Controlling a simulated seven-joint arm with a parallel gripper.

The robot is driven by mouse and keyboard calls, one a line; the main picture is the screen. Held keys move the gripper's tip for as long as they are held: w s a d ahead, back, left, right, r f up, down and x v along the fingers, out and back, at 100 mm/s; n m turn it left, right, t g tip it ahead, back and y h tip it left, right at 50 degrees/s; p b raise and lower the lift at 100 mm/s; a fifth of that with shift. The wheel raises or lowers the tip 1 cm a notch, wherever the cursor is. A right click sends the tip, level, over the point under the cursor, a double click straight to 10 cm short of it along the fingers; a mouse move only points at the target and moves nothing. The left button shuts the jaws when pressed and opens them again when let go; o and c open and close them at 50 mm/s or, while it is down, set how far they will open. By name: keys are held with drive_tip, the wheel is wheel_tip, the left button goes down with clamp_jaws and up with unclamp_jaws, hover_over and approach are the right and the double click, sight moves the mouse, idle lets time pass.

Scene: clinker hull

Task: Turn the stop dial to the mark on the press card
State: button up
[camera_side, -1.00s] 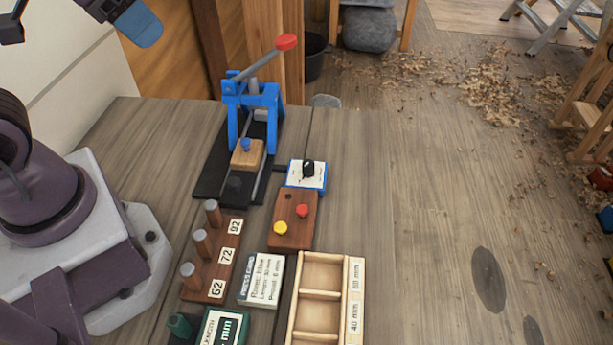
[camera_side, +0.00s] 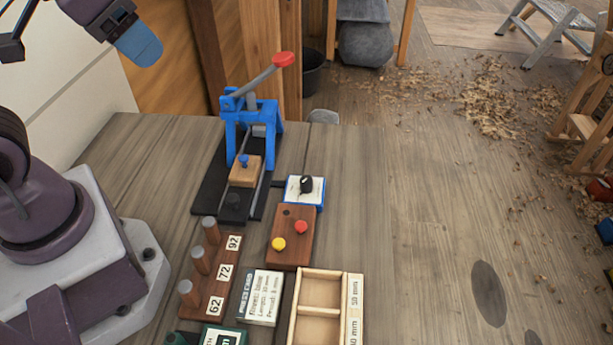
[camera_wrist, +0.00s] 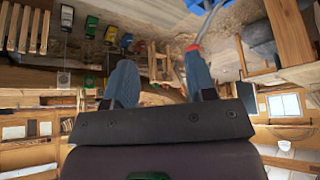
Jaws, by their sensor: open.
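The stop dial is a black knob (camera_side: 306,184) on a white plate in a blue-edged block (camera_side: 314,199), beside the blue lever press (camera_side: 250,118). The dial's marks are too small to read. The press card (camera_side: 261,296) is a small white card headed "PRESS CARD" near the front; its lines of print are blurred. My gripper (camera_side: 139,46) is high at the upper left in the side view, far from the dial and card. In the wrist view my gripper (camera_wrist: 160,60) has two blue fingers apart with nothing between them.
A brown rack (camera_side: 213,272) holds upright pegs labelled 62, 72 and 92. A dark wooden block (camera_side: 289,250) has a red and a yellow button. A light compartment tray (camera_side: 319,309) and a green box (camera_side: 212,337) lie at the front. The bench is clear to the right.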

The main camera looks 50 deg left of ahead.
drive_tip(key=n+g, duration=0.6)
drive_tip(key=n, duration=0.5)
approach(307, 179)
wheel_tip(307, 179, down, 10)
drive_tip(key=shift+s+f, duration=0.15)
drive_tip(key=shift+c, duration=0.3)
drive_tip(key=c, duration=0.9)
